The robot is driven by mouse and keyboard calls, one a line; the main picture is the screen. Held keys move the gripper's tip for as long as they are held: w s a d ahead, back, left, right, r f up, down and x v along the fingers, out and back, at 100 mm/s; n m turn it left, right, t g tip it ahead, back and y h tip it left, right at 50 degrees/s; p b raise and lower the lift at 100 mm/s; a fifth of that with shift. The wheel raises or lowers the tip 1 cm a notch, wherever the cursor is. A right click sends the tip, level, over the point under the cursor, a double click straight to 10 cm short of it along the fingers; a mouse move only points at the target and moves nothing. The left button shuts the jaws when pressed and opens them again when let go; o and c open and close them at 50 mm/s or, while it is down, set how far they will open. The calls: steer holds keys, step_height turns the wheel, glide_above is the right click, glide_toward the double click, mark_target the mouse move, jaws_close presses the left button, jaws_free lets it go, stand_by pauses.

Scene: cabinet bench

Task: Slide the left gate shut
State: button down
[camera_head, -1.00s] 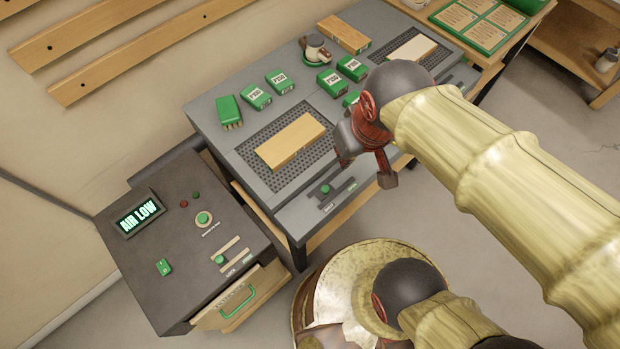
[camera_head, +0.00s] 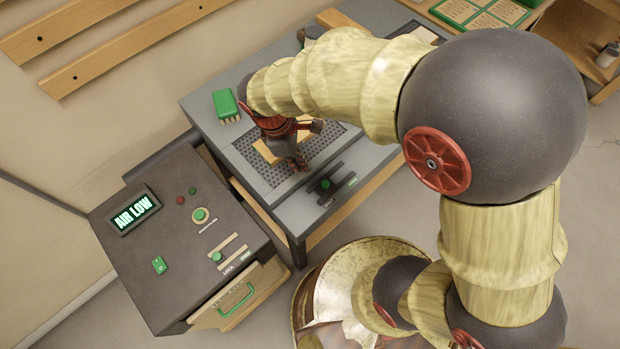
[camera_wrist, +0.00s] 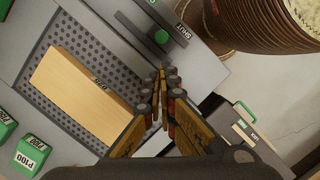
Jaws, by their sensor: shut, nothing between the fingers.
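The left gate is a dark slot with a green knob (camera_head: 325,184) at the front edge of the grey bench. In the wrist view the knob (camera_wrist: 161,37) stands part way along the slot, and the word SHUT is printed beside the lower end. My gripper (camera_head: 299,163) is shut and empty. It points down over the front of the left perforated panel, to the left of the knob and apart from it. In the wrist view its closed fingertips (camera_wrist: 161,72) are just below the knob. The right gate is hidden behind my arm.
A wooden block (camera_wrist: 85,95) lies on the perforated panel (camera_head: 245,160) close to my gripper. A green box (camera_head: 225,104) stands behind. A dark cabinet (camera_head: 180,265) with an AIR LOW display (camera_head: 134,210), another green slider knob (camera_head: 216,257) and a drawer stands left.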

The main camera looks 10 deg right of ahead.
mark_target(331, 171)
steer(key=b+x, duration=0.3)
steer(key=x, duration=0.7)
stand_by(0.4)
steer(key=w+d, duration=0.1)
steer(key=w+d+p, duration=0.1)
steer(key=d, duration=0.1)
steer(key=w+d+p, duration=0.1)
steer(key=d, duration=0.1)
steer(key=shift+d+r, duration=0.1)
steer(key=shift+w+d+p, duration=0.3)
steer(key=shift+w+d, duration=0.05)
steer(key=shift+d, duration=0.2)
steer(key=p+v, duration=0.8)
steer(key=v, duration=0.1)
steer(key=shift+r, duration=0.4)
